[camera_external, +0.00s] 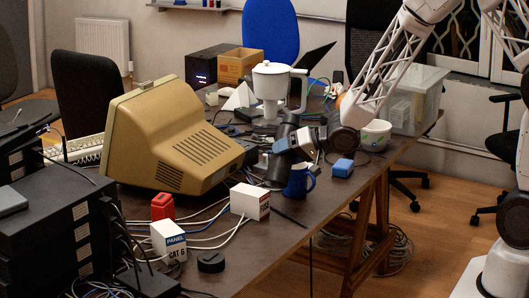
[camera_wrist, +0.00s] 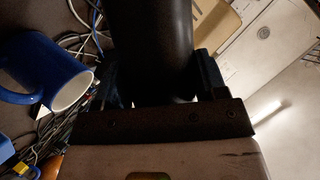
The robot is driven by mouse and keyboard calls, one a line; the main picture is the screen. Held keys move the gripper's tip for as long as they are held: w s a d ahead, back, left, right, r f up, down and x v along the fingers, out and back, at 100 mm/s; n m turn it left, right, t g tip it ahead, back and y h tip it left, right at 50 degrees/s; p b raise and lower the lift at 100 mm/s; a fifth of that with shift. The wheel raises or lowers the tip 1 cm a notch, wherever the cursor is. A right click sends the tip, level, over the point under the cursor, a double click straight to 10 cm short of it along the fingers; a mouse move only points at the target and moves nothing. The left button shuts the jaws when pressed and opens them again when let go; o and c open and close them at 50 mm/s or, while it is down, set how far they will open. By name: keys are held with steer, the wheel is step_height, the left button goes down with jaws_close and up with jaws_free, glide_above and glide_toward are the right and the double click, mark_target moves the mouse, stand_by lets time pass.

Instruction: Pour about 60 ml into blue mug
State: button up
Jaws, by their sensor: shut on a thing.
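A blue mug (camera_external: 298,180) stands upright on the dark table below my gripper in the external view. It also shows at the left of the wrist view (camera_wrist: 42,72), its pale inside partly visible. My gripper (camera_external: 283,146) is shut on a black cylindrical container (camera_wrist: 150,40), which fills the space between the fingers in the wrist view. In the external view the container (camera_external: 277,168) is dark against the table, leans a little and is partly covered by my gripper. It is close behind and left of the mug. Its mouth and contents cannot be made out.
A beige monitor (camera_external: 165,135) stands left of my gripper. A white box (camera_external: 250,201) and a small blue block (camera_external: 343,167) lie near the mug. Loose cables cross the table.

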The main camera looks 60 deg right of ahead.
mark_target(285, 170)
steer(key=shift+a+f+m+y, duration=0.2)
steer(key=shift+f+m+y, duration=0.1)
steer(key=shift+f, duration=0.3)
steer(key=shift+a+f+m+y, duration=0.2)
steer(key=shift+f+m, duration=0.1)
steer(key=shift+f, duration=0.25)
steer(key=shift+s+a+f+m+y, duration=0.15)
steer(key=shift+a+f+m+y, duration=0.2)
steer(key=shift+m+y, duration=0.2)
steer(key=shift+f+m+y, duration=0.25)
steer(key=shift+f+m, duration=0.3)
steer(key=shift+d+f+m+y, duration=0.2)
steer(key=shift+f+m+y, duration=0.1)
steer(key=shift+f+y, duration=0.1)
steer(key=shift+d+f+m, duration=0.2)
steer(key=shift+f+m, duration=0.1)
steer(key=shift+r+y, duration=0.2)
steer(key=shift+y, duration=0.1)
steer(key=shift+a, duration=0.3)
steer(key=shift+r+m, duration=0.2)
steer(key=shift+m, duration=0.1)
